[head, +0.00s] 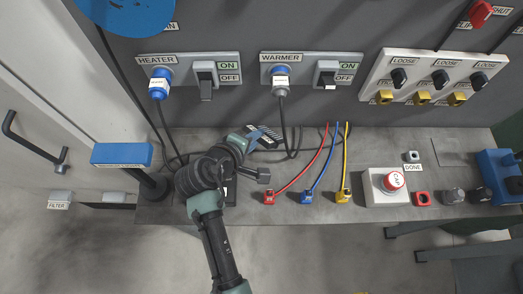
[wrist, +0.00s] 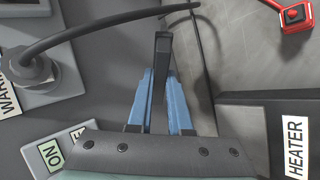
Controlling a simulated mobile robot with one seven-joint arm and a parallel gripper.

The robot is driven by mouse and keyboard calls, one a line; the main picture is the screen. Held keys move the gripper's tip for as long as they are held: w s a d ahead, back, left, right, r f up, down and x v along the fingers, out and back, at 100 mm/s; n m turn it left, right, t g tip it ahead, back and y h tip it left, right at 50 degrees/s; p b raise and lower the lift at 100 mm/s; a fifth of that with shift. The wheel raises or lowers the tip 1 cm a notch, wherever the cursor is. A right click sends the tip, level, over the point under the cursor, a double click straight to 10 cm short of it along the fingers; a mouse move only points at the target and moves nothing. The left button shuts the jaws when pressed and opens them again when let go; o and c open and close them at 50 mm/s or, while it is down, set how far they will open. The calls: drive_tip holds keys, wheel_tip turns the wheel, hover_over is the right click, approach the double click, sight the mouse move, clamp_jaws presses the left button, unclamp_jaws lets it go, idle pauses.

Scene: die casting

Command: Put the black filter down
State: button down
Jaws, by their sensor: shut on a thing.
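My gripper (wrist: 164,90) has two blue fingers shut on a narrow black piece, the black filter (wrist: 162,58), which stands up between the fingertips in the wrist view. In the head view my gripper (head: 256,134) is over the back of the grey bench, below the heater and warmer panels. A dark striped piece shows at its tip; its contact with the bench cannot be told. A white block labelled FILTER (head: 60,200) is at the lower left.
A black box labelled HEATER (wrist: 245,118) is close to my gripper in the wrist view. The warmer's plug and cable (wrist: 32,70) are on the other side. Red, blue and yellow cable connectors (head: 307,197) lie on the bench, with a red button box (head: 374,195) to their right.

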wheel_tip(320, 180, down, 10)
drive_tip(key=b, duration=0.9)
drive_tip(key=shift+s+r, duration=0.1)
drive_tip(key=shift+r, duration=0.05)
drive_tip(key=c, duration=1)
unclamp_jaws()
drive_tip(key=p+v, duration=0.7)
drive_tip(key=v, duration=0.1)
